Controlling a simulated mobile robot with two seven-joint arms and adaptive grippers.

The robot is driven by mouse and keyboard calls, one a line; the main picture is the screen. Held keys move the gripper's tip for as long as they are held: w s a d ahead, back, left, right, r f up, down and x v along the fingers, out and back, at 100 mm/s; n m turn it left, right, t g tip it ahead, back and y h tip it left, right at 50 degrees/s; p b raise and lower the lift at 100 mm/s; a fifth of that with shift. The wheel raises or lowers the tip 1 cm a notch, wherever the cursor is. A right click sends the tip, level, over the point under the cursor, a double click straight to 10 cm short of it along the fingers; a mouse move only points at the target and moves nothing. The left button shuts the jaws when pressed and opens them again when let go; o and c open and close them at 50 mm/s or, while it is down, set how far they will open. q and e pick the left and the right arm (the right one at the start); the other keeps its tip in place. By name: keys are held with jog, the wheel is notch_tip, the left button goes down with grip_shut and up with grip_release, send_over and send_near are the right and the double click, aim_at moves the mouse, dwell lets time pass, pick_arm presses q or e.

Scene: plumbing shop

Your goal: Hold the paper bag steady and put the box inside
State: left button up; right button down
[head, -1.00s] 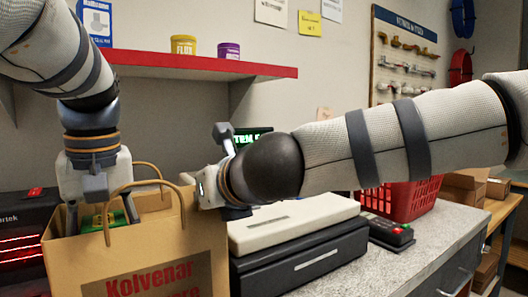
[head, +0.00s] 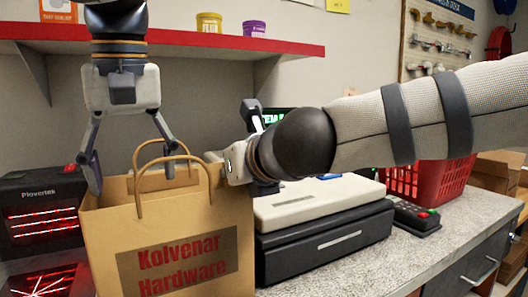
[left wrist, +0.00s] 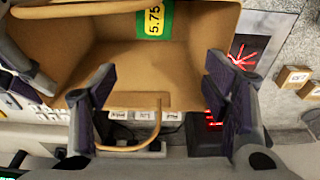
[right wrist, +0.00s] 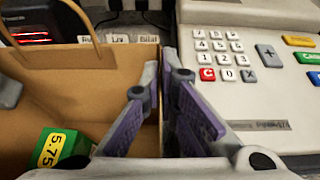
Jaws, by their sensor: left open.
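The brown paper bag (head: 106,232) stands upright on the counter, with red Kolvenar Hardware print and two handles. The box, green with a yellow 5.75 label, lies inside the bag; it shows in the left wrist view (left wrist: 155,18) and the right wrist view (right wrist: 58,150), partly cut off or covered. In the head view the bag's front hides it. My left gripper (head: 132,181) is open and empty over the bag mouth, fingers wide apart near the rim. My right gripper (right wrist: 163,72) is shut on the bag's right wall, one finger inside and one outside.
A cash register (head: 325,235) stands close to the bag's right. A scanner with red lines (head: 42,220) is on the left. A red shelf (head: 200,42) hangs behind, near my left arm. A red basket (head: 440,182) and a card terminal (head: 412,213) are farther right.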

jog(key=c, duration=1.7)
grip_release()
